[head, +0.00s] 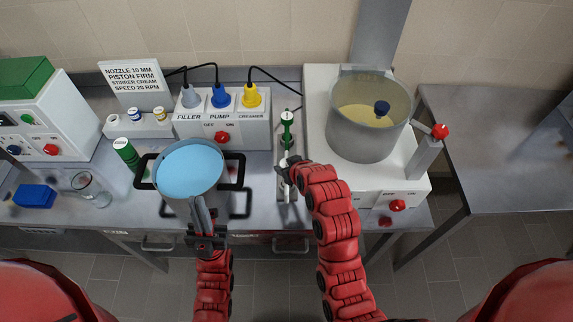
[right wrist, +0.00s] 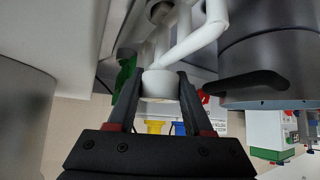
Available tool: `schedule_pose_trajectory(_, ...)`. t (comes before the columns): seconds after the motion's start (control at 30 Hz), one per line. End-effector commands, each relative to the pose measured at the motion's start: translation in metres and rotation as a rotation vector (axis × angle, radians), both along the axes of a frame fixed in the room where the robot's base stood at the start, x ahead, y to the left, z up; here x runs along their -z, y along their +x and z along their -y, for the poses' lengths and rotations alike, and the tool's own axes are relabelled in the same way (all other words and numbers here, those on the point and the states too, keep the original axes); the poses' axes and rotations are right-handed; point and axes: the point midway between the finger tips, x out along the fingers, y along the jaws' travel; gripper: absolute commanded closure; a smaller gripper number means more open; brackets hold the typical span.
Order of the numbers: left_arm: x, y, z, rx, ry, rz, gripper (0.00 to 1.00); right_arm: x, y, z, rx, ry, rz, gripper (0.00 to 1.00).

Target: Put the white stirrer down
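The white stirrer (right wrist: 160,84) shows in the right wrist view as a round hub with white arms. My right gripper (right wrist: 160,78) has its fingers against both sides of the hub. In the head view my right gripper (head: 286,170) is over the bench, between the pot and the white mixing machine. Its arm hides most of the stirrer there.
A green-topped upright piece (head: 287,124) stands just behind my right gripper. The mixing machine (head: 318,150) carries a grey bowl (head: 352,140) to the right. The filler, pump and creamer box (head: 250,134) is behind. The far-right table (head: 500,150) is clear.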

Motion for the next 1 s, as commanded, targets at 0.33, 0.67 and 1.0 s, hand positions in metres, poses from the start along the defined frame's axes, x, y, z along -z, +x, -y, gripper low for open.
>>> schedule_pose_trajectory(0.33, 0.000, 0.000, 0.000, 0.000, 0.000, 0.000, 1.00, 0.000, 0.000, 0.000, 0.000, 0.000, 0.000, 0.19)
schedule_pose_trajectory(0.67, 0.007, 0.000, 0.000, 0.000, 0.000, 0.000, 1.00, -0.009, -0.007, 0.004, 0.001, 0.002, 0.005, 0.19)
schedule_pose_trajectory(1.0, 0.027, 0.000, 0.000, 0.000, 0.000, 0.000, 1.00, -0.045, -0.040, 0.020, 0.001, 0.002, 0.006, 0.19)
